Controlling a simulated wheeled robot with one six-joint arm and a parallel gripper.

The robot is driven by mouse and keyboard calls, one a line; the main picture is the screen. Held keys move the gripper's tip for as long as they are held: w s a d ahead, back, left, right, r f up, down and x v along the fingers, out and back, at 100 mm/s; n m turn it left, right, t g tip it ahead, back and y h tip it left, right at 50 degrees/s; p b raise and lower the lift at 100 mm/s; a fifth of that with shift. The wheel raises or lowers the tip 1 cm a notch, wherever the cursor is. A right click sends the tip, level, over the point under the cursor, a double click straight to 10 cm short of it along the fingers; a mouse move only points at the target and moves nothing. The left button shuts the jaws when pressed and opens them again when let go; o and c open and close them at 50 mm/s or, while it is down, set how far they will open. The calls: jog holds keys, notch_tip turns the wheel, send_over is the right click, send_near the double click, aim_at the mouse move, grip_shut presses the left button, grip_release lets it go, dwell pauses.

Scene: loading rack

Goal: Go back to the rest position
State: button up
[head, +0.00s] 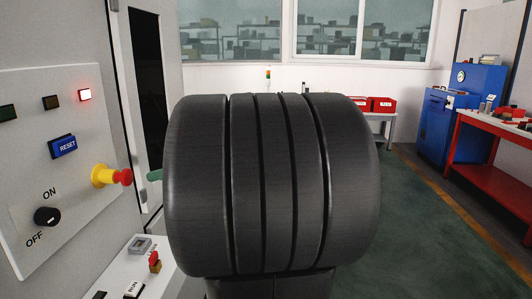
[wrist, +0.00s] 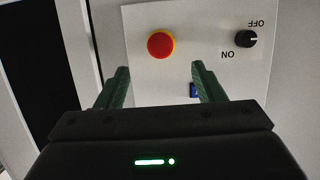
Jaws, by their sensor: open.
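My gripper (wrist: 158,70) is open in the wrist view, its two green fingers apart with nothing between them. It faces the grey control panel (wrist: 137,75), which appears upside down there. The red and yellow emergency stop (wrist: 161,45) shows beyond the gap between the fingers. The black ON/OFF knob (wrist: 246,38) is to the right, and the blue RESET button (wrist: 193,90) is partly hidden by the right finger. In the head view only a green finger part (head: 155,175) shows, right of the emergency stop (head: 112,176). My dark ribbed arm link hides the rest.
In the head view, a red lamp (head: 84,95) is lit on the panel. A red bench (head: 490,180) and blue cabinet (head: 462,125) stand at right. Green floor (head: 410,220) is clear before them.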

aim_at(130, 177)
jog(key=p+x, duration=0.1)
jog(key=x, duration=0.7)
jog(key=shift+a, duration=0.1)
